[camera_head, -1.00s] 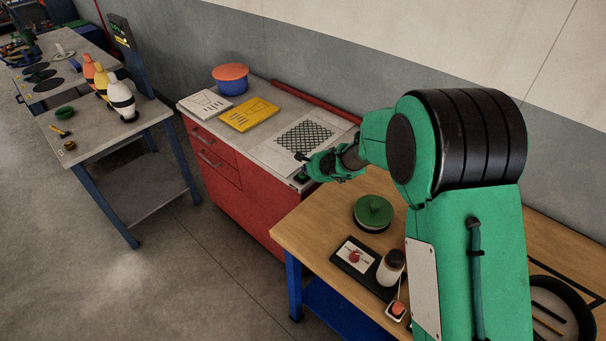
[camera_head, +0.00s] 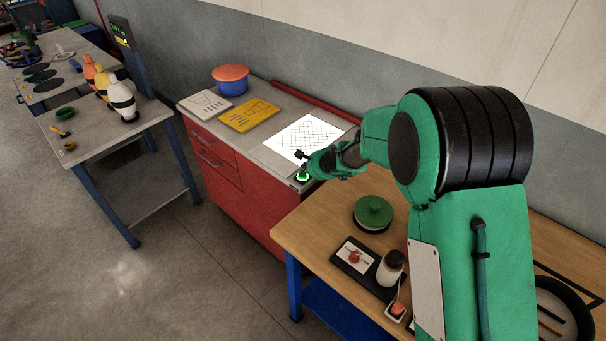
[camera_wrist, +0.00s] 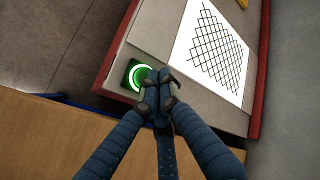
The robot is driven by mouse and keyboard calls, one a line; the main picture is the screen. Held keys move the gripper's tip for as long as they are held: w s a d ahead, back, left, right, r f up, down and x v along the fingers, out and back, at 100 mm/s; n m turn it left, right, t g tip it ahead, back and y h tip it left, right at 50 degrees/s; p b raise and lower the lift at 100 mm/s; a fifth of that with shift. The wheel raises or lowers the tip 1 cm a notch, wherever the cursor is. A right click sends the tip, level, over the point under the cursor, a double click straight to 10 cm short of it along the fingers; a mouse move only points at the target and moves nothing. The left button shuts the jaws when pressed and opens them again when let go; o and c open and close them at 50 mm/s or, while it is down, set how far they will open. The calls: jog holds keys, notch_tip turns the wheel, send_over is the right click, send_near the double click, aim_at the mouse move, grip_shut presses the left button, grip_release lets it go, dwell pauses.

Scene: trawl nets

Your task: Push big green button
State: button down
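The big green button (camera_head: 302,177) sits near the front right corner of the red cabinet's grey top (camera_head: 269,153). In the wrist view the button (camera_wrist: 136,79) has a black base and a brightly lit ring, and its right part is hidden by my fingers. My gripper (camera_head: 307,164) is over the button in the head view. In the wrist view my gripper's fingertips (camera_wrist: 158,80) are together with nothing held between them, at the button's right edge. I cannot tell whether they press on it.
A brightly lit panel with a net pattern (camera_head: 304,137) lies behind the button. A yellow booklet (camera_head: 249,115), a white booklet (camera_head: 205,105) and a blue pot with an orange lid (camera_head: 230,80) stand to the left. A wooden table (camera_head: 330,217) with a green-lidded dish (camera_head: 373,213) adjoins in front.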

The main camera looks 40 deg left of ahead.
aim_at(307, 175)
jog(key=shift+r, duration=0.15)
jog(key=shift+r+p, duration=1.95)
jog(key=shift+r, duration=0.95)
